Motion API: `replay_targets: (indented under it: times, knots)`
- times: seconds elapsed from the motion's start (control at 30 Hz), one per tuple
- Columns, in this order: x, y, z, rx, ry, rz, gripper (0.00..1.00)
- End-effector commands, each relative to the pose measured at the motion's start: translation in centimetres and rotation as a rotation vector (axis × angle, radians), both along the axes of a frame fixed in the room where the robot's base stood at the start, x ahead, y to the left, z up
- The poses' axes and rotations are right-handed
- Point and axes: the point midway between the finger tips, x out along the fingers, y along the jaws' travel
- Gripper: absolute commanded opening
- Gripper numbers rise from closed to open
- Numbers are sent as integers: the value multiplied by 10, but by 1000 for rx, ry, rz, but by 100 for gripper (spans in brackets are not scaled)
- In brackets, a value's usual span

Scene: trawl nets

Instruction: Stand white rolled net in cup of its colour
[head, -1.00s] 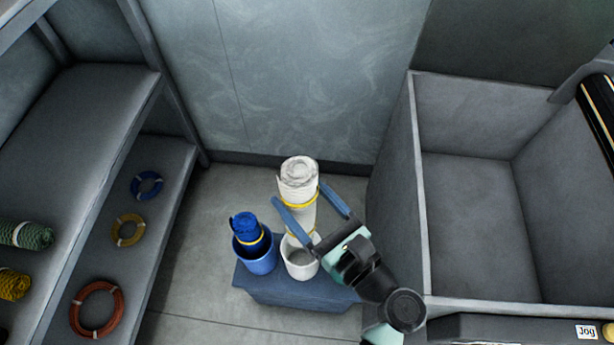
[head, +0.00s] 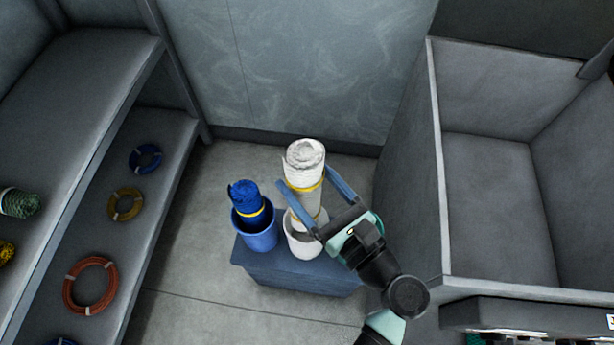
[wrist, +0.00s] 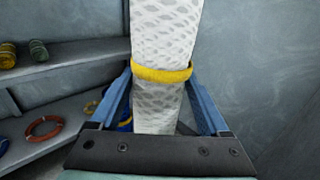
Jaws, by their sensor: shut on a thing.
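The white rolled net (head: 304,169) stands about upright with a yellow band round its middle. In the head view its lower end shows at the mouth of the white cup (head: 301,246); how deep it sits is hidden. My gripper (head: 306,177) is shut on the net, its blue fingers on either side. In the wrist view the net (wrist: 164,38) runs upright between the fingers of my gripper (wrist: 160,75), its yellow band at fingertip height. The white cup is not seen in the wrist view.
A blue cup (head: 258,234) holding a blue rolled net (head: 244,197) stands close left on the same blue stand (head: 290,277). A shelf (head: 95,85) with rope coils is at left. A large grey bin (head: 436,170) rises at right. The wall is behind.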

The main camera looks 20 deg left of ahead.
Motion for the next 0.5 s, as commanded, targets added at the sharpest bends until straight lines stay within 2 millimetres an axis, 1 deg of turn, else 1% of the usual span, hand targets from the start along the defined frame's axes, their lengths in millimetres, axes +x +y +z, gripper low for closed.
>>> replay_targets:
  times: [0.5]
  knots:
    - [1,0,-40,3,-3,0,0]
